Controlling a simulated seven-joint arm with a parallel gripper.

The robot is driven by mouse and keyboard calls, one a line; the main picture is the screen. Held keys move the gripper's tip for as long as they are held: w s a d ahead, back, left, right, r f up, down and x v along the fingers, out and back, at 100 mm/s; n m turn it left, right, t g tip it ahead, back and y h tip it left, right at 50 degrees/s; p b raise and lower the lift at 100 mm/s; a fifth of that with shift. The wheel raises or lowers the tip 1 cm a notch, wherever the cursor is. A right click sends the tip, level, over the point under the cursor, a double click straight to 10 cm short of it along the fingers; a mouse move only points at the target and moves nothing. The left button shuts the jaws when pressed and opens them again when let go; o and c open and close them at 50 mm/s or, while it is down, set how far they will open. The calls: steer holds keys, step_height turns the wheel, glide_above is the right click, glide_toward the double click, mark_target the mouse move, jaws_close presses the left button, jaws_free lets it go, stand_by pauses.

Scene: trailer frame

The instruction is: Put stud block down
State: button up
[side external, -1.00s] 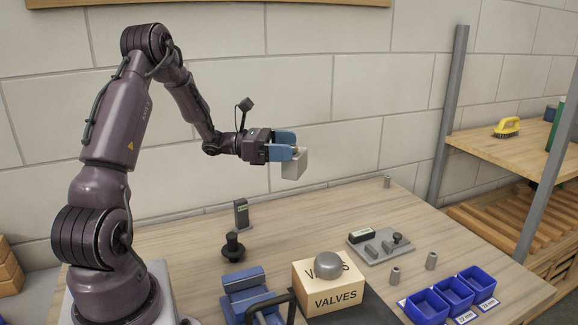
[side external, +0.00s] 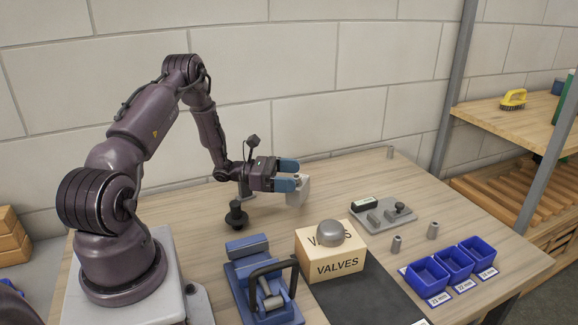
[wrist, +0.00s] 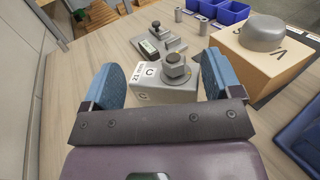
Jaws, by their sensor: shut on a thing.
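The stud block is a light grey block (side external: 300,191) held at the blue fingertips of my gripper (side external: 290,178) in the side view. In the wrist view the stud block (wrist: 167,91) sits between the two blue fingers of my gripper (wrist: 168,85). A dark stud with a hex nut (wrist: 176,68) stands on its top, and a white label with "C" and "21 mm" is on it. My gripper is shut on the block. The block is low over the wooden table (side external: 340,185); whether it touches the table is not clear.
A valves box (side external: 330,250) with a grey dome stands in front. A grey fixture plate (side external: 383,213) lies to the right, near blue bins (side external: 453,262) and small metal cylinders. A black knob (side external: 236,213) stands left.

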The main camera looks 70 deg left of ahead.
steer(key=shift+f, duration=2.55)
steer(key=shift+f, duration=0.55)
steer(key=o, duration=1)
